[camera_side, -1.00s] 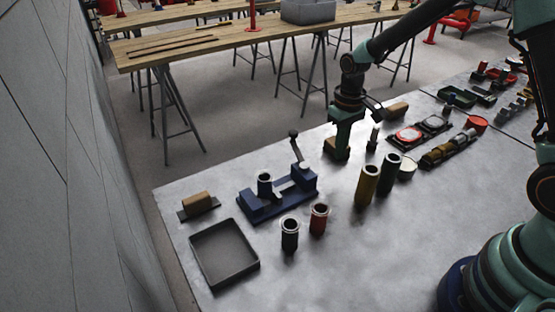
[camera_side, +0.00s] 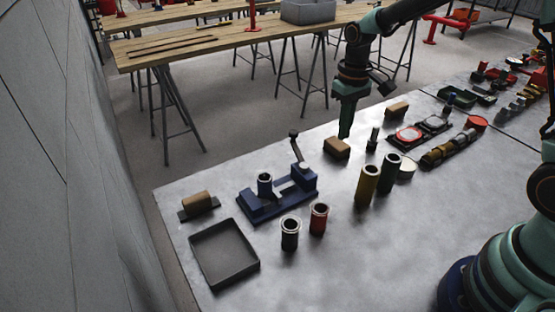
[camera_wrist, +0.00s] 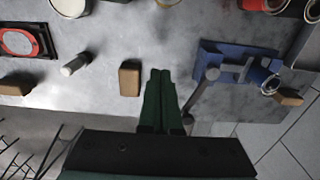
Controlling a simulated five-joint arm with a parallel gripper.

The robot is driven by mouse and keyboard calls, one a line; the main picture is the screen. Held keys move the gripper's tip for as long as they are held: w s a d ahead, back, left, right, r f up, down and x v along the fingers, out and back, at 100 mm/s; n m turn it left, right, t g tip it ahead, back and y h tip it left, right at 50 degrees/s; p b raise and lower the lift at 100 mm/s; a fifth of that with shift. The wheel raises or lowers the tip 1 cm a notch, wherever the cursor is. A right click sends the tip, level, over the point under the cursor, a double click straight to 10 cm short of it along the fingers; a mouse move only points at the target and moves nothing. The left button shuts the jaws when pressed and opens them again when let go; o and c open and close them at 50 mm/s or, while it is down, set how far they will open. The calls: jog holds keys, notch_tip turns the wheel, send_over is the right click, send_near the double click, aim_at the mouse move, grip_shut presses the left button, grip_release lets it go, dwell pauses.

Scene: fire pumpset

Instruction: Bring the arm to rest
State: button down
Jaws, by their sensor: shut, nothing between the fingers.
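My gripper (camera_side: 345,132) hangs in the air above the back edge of the grey metal table, pointing down. Its green fingers are together with nothing between them; they also show in the wrist view (camera_wrist: 160,75). A tan block (camera_side: 337,148) lies on the table just below the fingertips in the side view. In the wrist view the same block (camera_wrist: 130,78) lies to the left of the fingers, apart from them.
A blue fixture with a lever (camera_side: 280,195) stands left of my gripper. Black (camera_side: 290,235), red (camera_side: 319,218), yellow (camera_side: 367,187) and dark green (camera_side: 390,174) cylinders stand upright nearby. An empty grey tray (camera_side: 225,253) is at front left. The table's front middle is clear.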

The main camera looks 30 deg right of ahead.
jog(key=shift+r, duration=0.5)
jog(key=s+r+t, duration=0.5)
jog(key=s+r, duration=0.7)
jog(key=s, duration=0.1)
jog(key=shift+s+t, duration=0.3)
jog(key=shift+s, duration=0.1)
